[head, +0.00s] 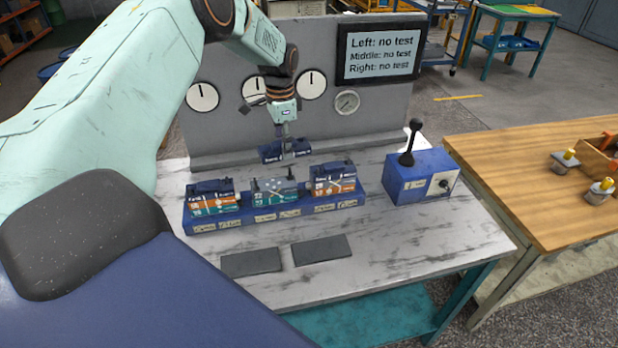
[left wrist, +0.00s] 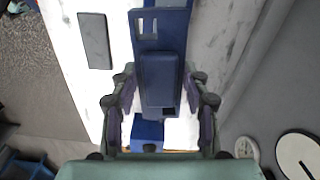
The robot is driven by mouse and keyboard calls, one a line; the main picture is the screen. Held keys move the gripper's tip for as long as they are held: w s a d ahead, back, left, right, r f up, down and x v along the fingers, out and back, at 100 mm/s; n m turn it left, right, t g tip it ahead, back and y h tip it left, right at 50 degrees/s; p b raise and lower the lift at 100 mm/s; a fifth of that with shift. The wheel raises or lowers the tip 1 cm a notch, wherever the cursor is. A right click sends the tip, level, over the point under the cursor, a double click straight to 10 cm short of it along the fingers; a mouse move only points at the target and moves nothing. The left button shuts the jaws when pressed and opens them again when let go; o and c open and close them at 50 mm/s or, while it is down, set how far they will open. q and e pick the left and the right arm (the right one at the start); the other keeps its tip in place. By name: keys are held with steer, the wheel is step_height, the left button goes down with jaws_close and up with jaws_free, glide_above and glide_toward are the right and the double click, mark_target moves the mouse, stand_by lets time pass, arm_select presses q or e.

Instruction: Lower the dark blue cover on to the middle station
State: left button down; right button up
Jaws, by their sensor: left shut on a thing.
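The gap under the cover is hard to judge. My right gripper is not in view.
The left station (head: 212,200) and right station (head: 333,182) share the blue base (head: 275,214). A blue lever box (head: 423,181) stands to the right. Two dark pads (head: 251,262) lie in front. A grey gauge panel (head: 320,110) rises behind; its screen (head: 381,52) reads no test.

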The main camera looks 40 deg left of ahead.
mark_target(269, 146)
arm_select(q)
steer(key=shift+m, duration=0.4)
steer(key=a+r, duration=0.1)
steer(key=s+a+r, duration=0.1)
steer(key=a, duration=0.1)
steer(key=shift+a+r, duration=0.25)
steer(key=shift+r, duration=0.1)
steer(key=shift+s+d+r+m, duration=0.15)
steer(key=shift+s+m, duration=0.15)
steer(key=shift+s, duration=0.2)
steer(key=shift+d, duration=0.1)
steer(key=shift+f+b, duration=0.55)
steer(key=shift+f, duration=0.2)
steer(key=shift+f+b, duration=1.75)
steer(key=shift+f, duration=0.2)
steer(key=shift+f+b, duration=1.1)
steer(key=shift+f, duration=0.05)
steer(key=shift+f+b, duration=1.35)
steer(key=shift+f, duration=1.05)
steer(key=shift+f+b, duration=0.3)
steer(key=shift+f, duration=0.25)
